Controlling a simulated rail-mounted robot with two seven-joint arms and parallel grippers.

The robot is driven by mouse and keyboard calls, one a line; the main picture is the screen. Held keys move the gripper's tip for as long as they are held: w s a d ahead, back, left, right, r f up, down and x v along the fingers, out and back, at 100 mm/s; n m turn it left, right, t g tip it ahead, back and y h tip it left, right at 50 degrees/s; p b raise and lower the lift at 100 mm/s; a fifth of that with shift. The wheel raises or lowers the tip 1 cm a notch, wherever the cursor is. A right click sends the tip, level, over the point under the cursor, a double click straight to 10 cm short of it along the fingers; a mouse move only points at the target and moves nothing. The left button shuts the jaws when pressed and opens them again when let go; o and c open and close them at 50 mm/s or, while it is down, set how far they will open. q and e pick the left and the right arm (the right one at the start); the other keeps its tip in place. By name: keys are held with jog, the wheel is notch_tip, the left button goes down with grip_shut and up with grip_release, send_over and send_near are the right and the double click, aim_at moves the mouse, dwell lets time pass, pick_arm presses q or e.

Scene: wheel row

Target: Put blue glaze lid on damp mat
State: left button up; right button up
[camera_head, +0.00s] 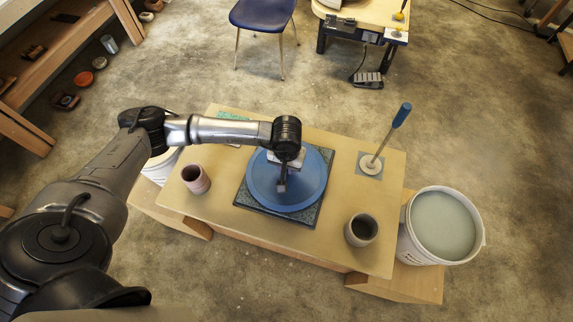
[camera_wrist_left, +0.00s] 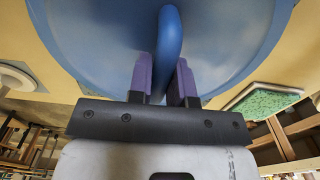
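The blue glaze lid (camera_head: 262,190) is a round disc over a dark speckled square slab (camera_head: 242,198), which looks like the damp mat, on the table. Slab corners show around the lid; I cannot tell whether the lid touches it or is held just above. My left gripper (camera_head: 282,186) is above the lid. In the left wrist view the gripper (camera_wrist_left: 164,80) has its purple fingers on both sides of the lid's blue handle (camera_wrist_left: 169,40) and looks shut on it. The lid (camera_wrist_left: 100,40) fills the upper part of that view. My right gripper is not in view.
A pinkish cup (camera_head: 195,179) stands left, a grey cup (camera_head: 361,230) front right. A blue-handled plunger (camera_head: 385,140) stands at the table's right back. A green pad (camera_wrist_left: 262,102) lies near the back edge. An open bucket (camera_head: 443,225) stands right.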

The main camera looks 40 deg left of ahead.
pick_arm(q)
jog(key=o, duration=0.4)
jog(key=shift+r, duration=0.1)
